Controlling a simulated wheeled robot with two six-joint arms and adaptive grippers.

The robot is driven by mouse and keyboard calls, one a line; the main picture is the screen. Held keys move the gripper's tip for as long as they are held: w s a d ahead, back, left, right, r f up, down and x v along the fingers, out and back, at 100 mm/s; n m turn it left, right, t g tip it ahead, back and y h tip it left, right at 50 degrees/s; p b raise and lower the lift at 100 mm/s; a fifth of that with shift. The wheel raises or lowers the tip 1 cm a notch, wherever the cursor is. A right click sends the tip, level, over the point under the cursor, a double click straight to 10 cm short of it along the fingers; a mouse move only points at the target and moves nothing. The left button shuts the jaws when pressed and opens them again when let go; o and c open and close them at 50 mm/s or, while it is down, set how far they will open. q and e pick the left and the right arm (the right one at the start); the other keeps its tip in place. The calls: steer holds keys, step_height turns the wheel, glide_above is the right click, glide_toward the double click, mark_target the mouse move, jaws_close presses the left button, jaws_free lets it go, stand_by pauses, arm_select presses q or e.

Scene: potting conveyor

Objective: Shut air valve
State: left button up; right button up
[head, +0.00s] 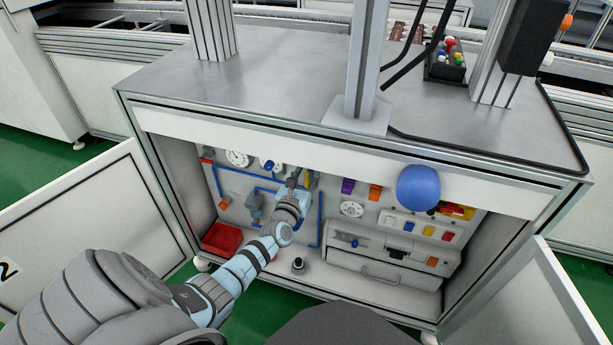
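The open cabinet (345,275) under the metal worktop holds a panel with blue air tubing (321,215), gauges and fittings. My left arm reaches into it from the lower left. My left gripper (297,183) is at the panel, among the grey fittings and blue tubing, near a small yellow part (313,181). The arm covers much of the gripper, so its fingers and any contact are unclear. I cannot tell which fitting is the air valve; it may be hidden behind the gripper. My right gripper is out of view.
Cabinet doors stand open at left (85,225) and right (540,305). A red bin (222,239) and a small dark knob-like object (298,264) are on the cabinet floor. A blue rounded object (418,187) is at the upper front edge. A drawer unit (385,262) fills the right.

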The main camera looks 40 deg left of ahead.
arm_select(q)
jaws_close()
steer(key=shift+a+n, duration=0.1)
steer(key=shift+n, duration=0.2)
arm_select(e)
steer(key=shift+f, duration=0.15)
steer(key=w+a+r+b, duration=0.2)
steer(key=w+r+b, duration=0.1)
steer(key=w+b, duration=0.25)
arm_select(q)
steer(key=s+a+f+n+b, duration=0.1)
steer(key=a+f+n, duration=0.1)
steer(key=n, duration=0.6)
steer(key=a+f+n+b, duration=0.2)
steer(key=f+n, duration=0.1)
steer(key=n, duration=0.6)
steer(key=shift+s+a+f+n, duration=0.25)
steer(key=shift+s+a+n, duration=0.05)
steer(key=shift+s+a, duration=0.1)
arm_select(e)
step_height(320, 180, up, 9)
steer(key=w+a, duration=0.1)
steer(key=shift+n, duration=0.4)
